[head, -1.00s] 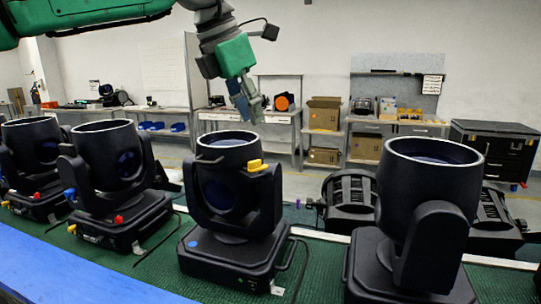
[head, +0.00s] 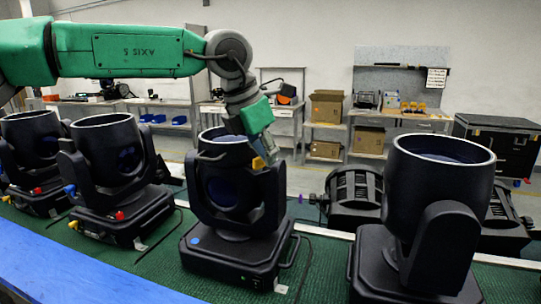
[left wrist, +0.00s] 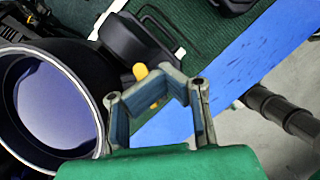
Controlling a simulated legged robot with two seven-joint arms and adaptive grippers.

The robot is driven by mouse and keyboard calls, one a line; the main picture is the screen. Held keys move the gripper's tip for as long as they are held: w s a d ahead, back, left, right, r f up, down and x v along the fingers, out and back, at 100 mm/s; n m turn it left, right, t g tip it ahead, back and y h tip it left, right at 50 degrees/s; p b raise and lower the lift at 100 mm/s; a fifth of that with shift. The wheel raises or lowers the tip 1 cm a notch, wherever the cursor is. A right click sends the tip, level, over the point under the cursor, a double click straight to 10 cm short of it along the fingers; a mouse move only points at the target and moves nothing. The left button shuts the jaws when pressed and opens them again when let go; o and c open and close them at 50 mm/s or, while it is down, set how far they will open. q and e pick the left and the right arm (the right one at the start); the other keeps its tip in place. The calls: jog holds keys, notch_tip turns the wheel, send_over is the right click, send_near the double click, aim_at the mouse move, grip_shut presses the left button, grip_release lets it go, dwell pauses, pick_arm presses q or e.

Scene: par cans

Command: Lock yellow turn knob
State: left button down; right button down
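The yellow turn knob (head: 258,163) is on the upper right side of the black moving-head light (head: 232,190), just below its round rim. My left gripper (head: 265,148) reaches down to the knob from above, with its fingertips at or very near it. In the left wrist view, yellow parts of the knob (left wrist: 140,71) show beside the gripper fingers (left wrist: 158,85), which partly cover it. The fingertips slant toward each other, but whether they grip the knob is unclear. My right gripper is not in view.
Another black light (head: 430,215) stands close on the right, and two more (head: 108,165) stand on the left. A blue edge (head: 75,265) runs along the front of the green surface (head: 130,275). Shelves and boxes (head: 326,105) stand far behind.

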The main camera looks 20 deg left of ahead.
aim_at(256, 165)
pick_arm(q)
jog(key=shift+s+a+r, duration=0.1)
jog(key=shift+s+a, duration=0.1)
jog(key=shift+a, duration=0.4)
jog(key=shift+s+a+r, duration=0.1)
jog(key=shift+s+a, duration=0.05)
jog(key=shift+a, duration=0.45)
jog(key=c, duration=1.9)
grip_release()
jog(key=shift+s+a+f, duration=0.1)
jog(key=shift+a, duration=0.2)
jog(key=shift+c, duration=0.2)
jog(key=shift+a+f, duration=0.1)
jog(key=shift+a, duration=0.15)
jog(key=shift+d, duration=0.25)
jog(key=shift+w+d, duration=0.3)
jog(key=shift+d, duration=0.2)
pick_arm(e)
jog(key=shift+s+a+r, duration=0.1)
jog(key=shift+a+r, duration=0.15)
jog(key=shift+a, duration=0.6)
pick_arm(q)
jog(key=shift+s+a+r, duration=0.1)
jog(key=shift+a+r, duration=0.05)
jog(key=shift+r, duration=0.25)
jog(key=v, duration=1.1)
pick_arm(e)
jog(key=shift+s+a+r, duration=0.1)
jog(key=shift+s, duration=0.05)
